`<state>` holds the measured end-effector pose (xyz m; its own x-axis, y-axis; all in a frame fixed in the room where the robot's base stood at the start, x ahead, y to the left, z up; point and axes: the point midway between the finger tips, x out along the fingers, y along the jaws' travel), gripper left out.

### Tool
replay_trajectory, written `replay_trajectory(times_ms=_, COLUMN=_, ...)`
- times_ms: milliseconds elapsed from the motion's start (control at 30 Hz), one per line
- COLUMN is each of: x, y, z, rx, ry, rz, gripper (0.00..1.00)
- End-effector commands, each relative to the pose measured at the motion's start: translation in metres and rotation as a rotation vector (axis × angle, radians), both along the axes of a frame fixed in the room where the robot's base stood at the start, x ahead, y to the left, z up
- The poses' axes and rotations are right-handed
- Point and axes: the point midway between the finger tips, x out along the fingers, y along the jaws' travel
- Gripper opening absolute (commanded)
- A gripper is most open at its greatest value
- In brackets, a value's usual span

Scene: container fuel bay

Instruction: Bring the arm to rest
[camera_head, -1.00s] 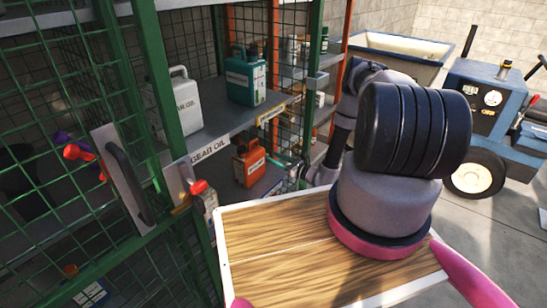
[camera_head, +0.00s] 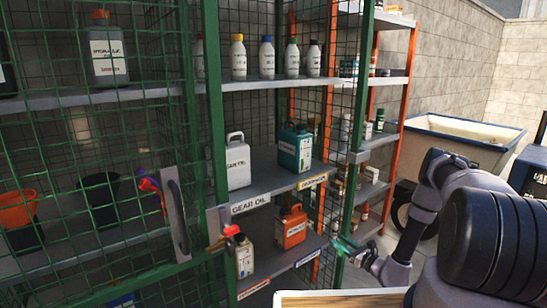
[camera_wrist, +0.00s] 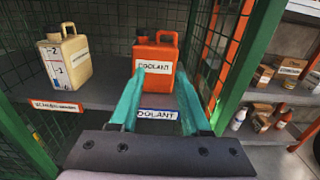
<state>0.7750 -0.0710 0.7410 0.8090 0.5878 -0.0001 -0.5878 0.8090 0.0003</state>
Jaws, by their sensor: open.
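My gripper (camera_head: 345,247) is at the lower right of the shelf cage in the head view, just right of an orange jug (camera_head: 291,228). Its two teal fingers stand open and empty in the wrist view (camera_wrist: 167,76). They point at the orange jug labelled COOLANT (camera_wrist: 155,58), which stands upright on the lower shelf beyond the fingertips. A gap seems to lie between fingers and jug, but I cannot tell how wide. My dark arm reaches in from the right edge of the head view.
A cream jug (camera_wrist: 66,62) stands left of the orange jug. A green cage post (camera_wrist: 246,60) is close on the gripper's right. The open mesh door (camera_head: 90,150) fills the left. A teal jug (camera_head: 295,148) stands on the shelf above. A blue-rimmed bin (camera_head: 455,142) is behind my arm.

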Motion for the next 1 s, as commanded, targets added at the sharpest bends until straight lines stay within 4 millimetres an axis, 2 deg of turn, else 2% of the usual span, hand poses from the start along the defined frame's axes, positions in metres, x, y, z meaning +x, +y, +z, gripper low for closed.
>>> replay_trajectory(times_ms=67, x=0.0, y=0.0, z=0.0, rx=0.0, ry=0.0, rz=0.0, gripper=0.47)
replay_trajectory(times_ms=267, x=0.007, y=0.005, z=0.022, rx=-0.015, ry=-0.023, rz=0.053, gripper=0.47)
replay_trajectory(times_ms=467, x=0.014, y=0.011, z=0.049, rx=-0.037, ry=-0.051, rz=0.12, gripper=0.47)
replay_trajectory(times_ms=567, x=0.018, y=0.016, z=0.069, rx=-0.055, ry=-0.071, rz=0.168, gripper=0.47)
replay_trajectory(times_ms=767, x=0.024, y=0.03, z=0.122, rx=-0.109, ry=-0.121, rz=0.299, gripper=0.47)
replay_trajectory(times_ms=867, x=0.024, y=0.04, z=0.158, rx=-0.154, ry=-0.154, rz=0.388, gripper=0.47)
replay_trajectory(times_ms=1000, x=0.015, y=0.057, z=0.223, rx=-0.256, ry=-0.211, rz=0.553, gripper=0.47)
